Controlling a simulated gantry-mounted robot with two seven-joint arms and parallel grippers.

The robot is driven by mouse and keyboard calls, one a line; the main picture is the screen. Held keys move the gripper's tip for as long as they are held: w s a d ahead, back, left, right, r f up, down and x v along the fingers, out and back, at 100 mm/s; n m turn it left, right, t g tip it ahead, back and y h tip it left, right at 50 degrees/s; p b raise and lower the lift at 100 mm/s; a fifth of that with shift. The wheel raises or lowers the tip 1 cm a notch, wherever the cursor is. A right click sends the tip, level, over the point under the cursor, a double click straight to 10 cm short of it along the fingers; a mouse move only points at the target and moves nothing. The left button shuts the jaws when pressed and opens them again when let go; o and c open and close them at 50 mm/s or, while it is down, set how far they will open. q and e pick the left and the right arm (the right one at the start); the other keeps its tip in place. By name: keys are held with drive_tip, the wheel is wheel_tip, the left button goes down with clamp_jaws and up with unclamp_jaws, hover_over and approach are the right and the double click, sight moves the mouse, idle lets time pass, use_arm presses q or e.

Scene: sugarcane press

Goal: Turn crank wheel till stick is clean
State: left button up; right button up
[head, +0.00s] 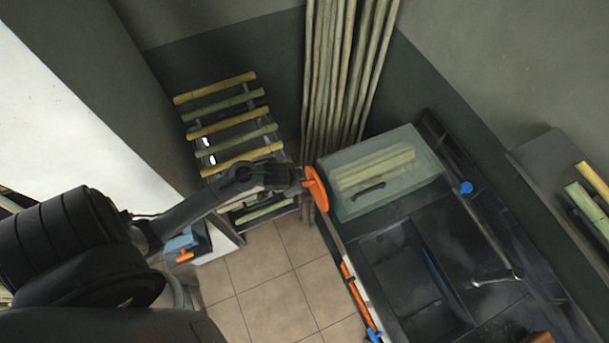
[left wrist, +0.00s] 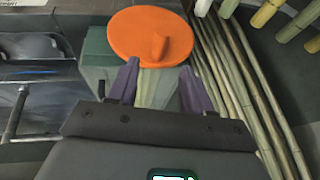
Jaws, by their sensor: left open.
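The orange crank wheel (head: 316,188) is on the left side of the press, a greenish clear-topped box (head: 405,184) on the dark counter. Pale green sticks (head: 378,167) show through its top. My left gripper (head: 298,183) is at the wheel. In the left wrist view the wheel (left wrist: 132,33) and its raised knob (left wrist: 159,46) are just beyond the fingertips. The left gripper (left wrist: 159,66) is open, its purple fingers apart with the knob roughly between them; contact cannot be told. My right gripper is not in view.
A rack of cane pieces (head: 215,107) stands behind my left arm. Tall canes (head: 345,60) lean in the corner behind the press. A sink (head: 405,275) is in the counter, with a blue knob (head: 466,187) behind. Tiled floor (head: 275,285) is clear.

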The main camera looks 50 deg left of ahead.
sight(305, 184)
use_arm(q)
drive_tip(key=x, duration=0.8)
drive_tip(key=shift+w+f+b, duration=0.1)
drive_tip(key=shift+f+b, duration=0.15)
drive_tip(key=shift+b, duration=0.15)
drive_tip(key=shift+c, duration=0.3)
clamp_jaws()
